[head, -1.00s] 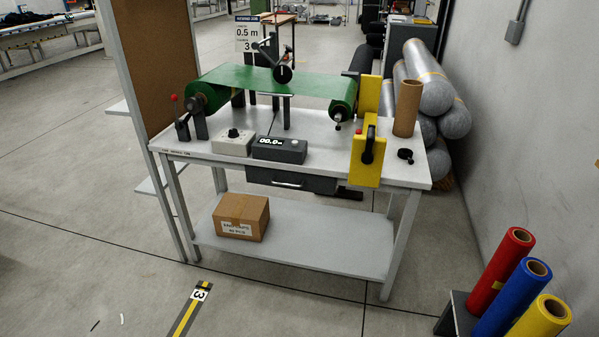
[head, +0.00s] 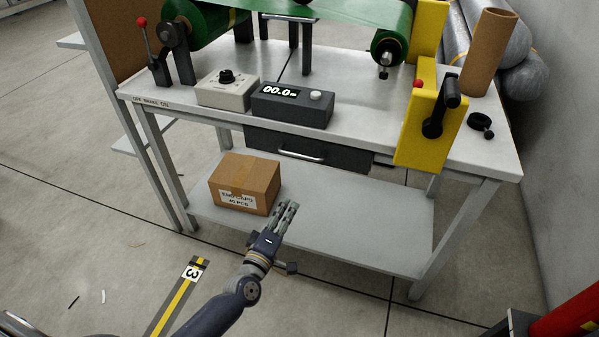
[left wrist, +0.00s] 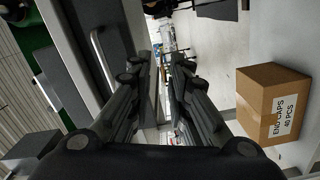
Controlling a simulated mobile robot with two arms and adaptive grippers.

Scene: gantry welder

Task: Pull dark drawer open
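The dark drawer (head: 345,156) hangs under the front of the grey workbench (head: 470,162) in the head view. It looks shut, with a light bar handle (head: 302,154) across its front. My left gripper (head: 290,207) is below and in front of the drawer, apart from the handle, at about the level of the lower shelf. In the left wrist view the fingers (left wrist: 160,65) stand apart with nothing between them. The drawer front (left wrist: 118,35) and its handle (left wrist: 103,60) show there to the left of the fingers. My right gripper is not in view.
A cardboard box (head: 244,183) stands on the lower shelf (head: 350,228), left of my left gripper. A yellow unit (head: 425,130) overhangs the bench front to the right of the drawer. A dark display box (head: 292,105) sits above the drawer.

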